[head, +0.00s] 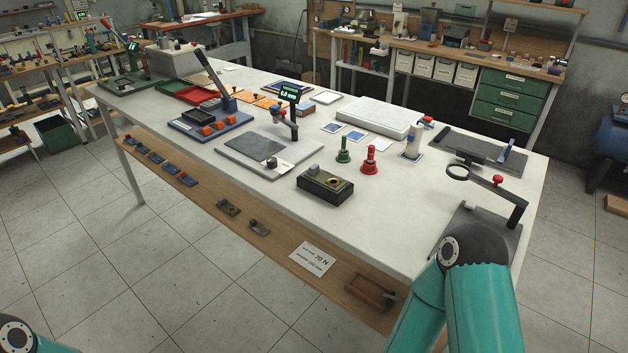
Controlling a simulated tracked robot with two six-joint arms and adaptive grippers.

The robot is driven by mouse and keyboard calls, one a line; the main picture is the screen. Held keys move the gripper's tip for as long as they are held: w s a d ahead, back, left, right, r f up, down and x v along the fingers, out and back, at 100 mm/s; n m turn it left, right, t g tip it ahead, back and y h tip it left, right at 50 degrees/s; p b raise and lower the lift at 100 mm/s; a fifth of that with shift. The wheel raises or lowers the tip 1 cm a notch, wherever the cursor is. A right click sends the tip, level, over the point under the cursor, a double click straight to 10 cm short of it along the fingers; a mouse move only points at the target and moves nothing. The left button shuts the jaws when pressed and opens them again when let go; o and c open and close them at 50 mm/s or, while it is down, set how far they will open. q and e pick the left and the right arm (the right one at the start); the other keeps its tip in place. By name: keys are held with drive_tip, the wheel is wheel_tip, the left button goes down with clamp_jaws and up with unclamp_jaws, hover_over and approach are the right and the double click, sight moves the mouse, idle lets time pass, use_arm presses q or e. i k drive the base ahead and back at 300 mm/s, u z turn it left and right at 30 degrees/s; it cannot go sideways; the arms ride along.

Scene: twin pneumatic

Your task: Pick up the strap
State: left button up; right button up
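I cannot make out a strap for certain in the head view. A small blue upright piece (506,151) stands on a dark flat plate (472,146) at the right end of the white bench; I cannot tell what it is. Neither of my grippers shows. Only a teal link of my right arm is in view at the bottom right, in front of the bench's near right corner, and a bit of my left arm at the bottom left corner.
The white bench (225,172) holds a lever press (208,122), a grey plate with a gauge stand (268,150), a green and a red bell-shaped piece (369,161), a black box (325,186) and a ring on a black arm (458,172). A wooden shelf (200,205) runs along its front.

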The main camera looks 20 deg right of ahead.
sight(324, 179)
drive_tip(key=u, duration=0.7)
drive_tip(key=k, duration=0.75)
drive_tip(key=u, duration=0.8)
drive_tip(key=k, duration=0.5)
drive_tip(key=u, duration=0.25)
drive_tip(key=i, duration=1.2)
drive_tip(key=z, duration=1.4)
drive_tip(key=i, duration=1.2)
drive_tip(key=z, duration=0.9)
drive_tip(key=k, duration=0.75)
drive_tip(key=z, duration=0.2)
drive_tip(key=i, duration=0.7)
drive_tip(key=u, duration=0.05)
